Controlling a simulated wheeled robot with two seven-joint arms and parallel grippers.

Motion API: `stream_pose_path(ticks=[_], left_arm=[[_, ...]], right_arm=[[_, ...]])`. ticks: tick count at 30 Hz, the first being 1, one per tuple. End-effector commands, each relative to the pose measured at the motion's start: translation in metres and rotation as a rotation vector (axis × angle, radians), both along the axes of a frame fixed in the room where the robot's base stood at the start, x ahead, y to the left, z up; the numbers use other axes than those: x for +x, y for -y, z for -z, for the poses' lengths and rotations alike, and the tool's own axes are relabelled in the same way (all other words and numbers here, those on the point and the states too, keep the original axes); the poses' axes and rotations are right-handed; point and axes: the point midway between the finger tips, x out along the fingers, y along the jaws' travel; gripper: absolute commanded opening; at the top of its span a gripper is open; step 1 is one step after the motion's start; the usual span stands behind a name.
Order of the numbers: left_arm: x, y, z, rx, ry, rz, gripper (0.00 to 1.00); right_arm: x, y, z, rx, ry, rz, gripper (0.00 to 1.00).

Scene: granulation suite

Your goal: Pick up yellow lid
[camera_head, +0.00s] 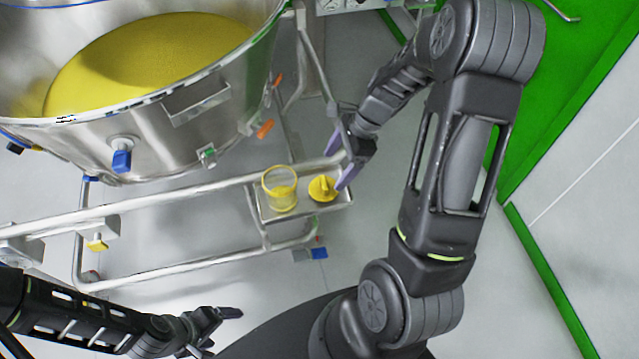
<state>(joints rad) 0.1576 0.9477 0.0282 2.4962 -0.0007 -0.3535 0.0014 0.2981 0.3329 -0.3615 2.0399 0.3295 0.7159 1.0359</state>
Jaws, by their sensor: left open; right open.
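The yellow lid (322,189) lies on a small metal tray (308,208), with a raised grip on its top. My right gripper (337,163) is open just above and to the right of the lid, with its purple fingers pointing down-left. One fingertip is close to the lid's right edge; I cannot tell whether it touches. My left gripper (222,329) is open and empty, low in the picture and far from the tray.
A clear jar with yellow contents (280,190) stands on the tray, left of the lid. A large steel vessel (150,130) of yellow powder is at upper left. Metal rails (180,190) of a frame run beside the tray. A green-edged wall is at right.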

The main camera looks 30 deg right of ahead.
Motion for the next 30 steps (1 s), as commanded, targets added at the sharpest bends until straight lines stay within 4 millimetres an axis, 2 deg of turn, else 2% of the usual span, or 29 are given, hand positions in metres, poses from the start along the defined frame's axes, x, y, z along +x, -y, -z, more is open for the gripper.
stream_pose_path(ticks=[9, 17, 26, 30], left_arm=[[0.001, 0.000, 0.000, 0.000, 0.002, -0.001, 0.83], [0.001, 0.000, 0.001, 0.000, 0.002, -0.001, 0.83], [0.001, 0.000, 0.001, 0.000, 0.002, -0.001, 0.83], [0.001, 0.000, -0.001, 0.000, 0.002, -0.001, 0.83]], right_arm=[[0.000, -0.001, 0.002, -0.001, -0.001, 0.003, 0.82], [0.003, -0.009, 0.023, 0.000, -0.003, 0.003, 0.82], [0.004, -0.010, 0.025, -0.002, -0.001, 0.002, 0.82], [0.005, -0.014, 0.033, 0.000, -0.003, 0.000, 0.82]])
